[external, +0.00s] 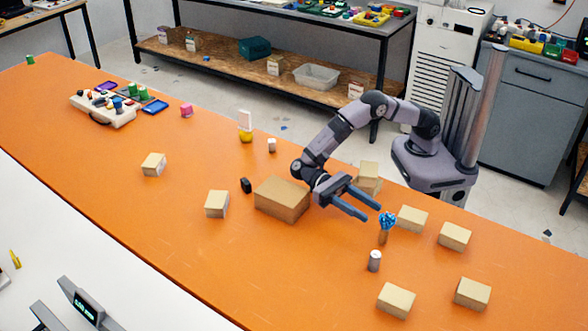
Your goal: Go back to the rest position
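My gripper (357,204) is low over the orange table, right of the large cardboard box (282,199). Its two blue-grey fingers point right and are spread apart, with nothing seen between them. A small brown holder with a blue flower-like top (387,222) stands just beyond the fingertips. Whether the fingers touch it cannot be told. My arm is bent over from its base behind the table.
Several small cardboard boxes (396,300) lie around the table, one (369,172) near my arm. A grey can (374,261) stands in front of my gripper. A black block (246,185) is beside the large box. The left-middle table (90,165) is clear.

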